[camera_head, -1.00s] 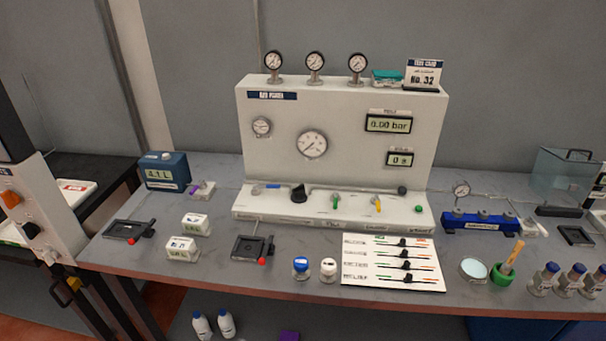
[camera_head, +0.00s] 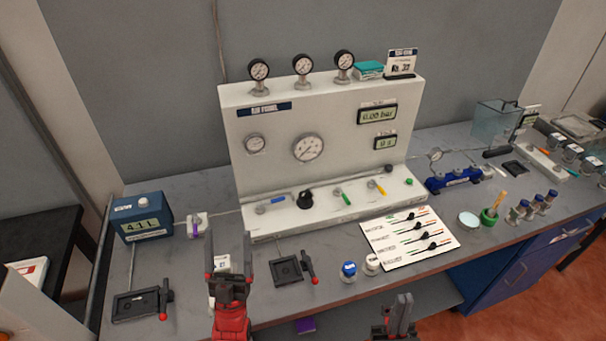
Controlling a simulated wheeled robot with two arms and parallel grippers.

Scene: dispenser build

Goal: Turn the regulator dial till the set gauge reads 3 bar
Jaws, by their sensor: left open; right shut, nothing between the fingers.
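The black regulator dial (camera_head: 305,199) sits on the ledge of the white test panel (camera_head: 230,182), between a blue-handled valve (camera_head: 270,204) and a green-handled one (camera_head: 343,196). A small round gauge (camera_head: 255,143) and a larger one (camera_head: 308,148) are on the panel face. I cannot tell which is the set gauge, and their needles are too small to read surely. My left gripper (camera_head: 229,277) is open and empty, low in front of the bench, apart from the dial. My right gripper (camera_head: 402,303) is shut and empty at the bottom, right of the left one.
The digital display (camera_head: 377,114) appears to read 0.00 bar. A black tray (camera_head: 286,270) with a red-tipped lever, a blue-capped jar (camera_head: 349,271) and a white slider card (camera_head: 388,258) lie before the panel. Three gauges, including one (camera_head: 302,66), stand on top.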

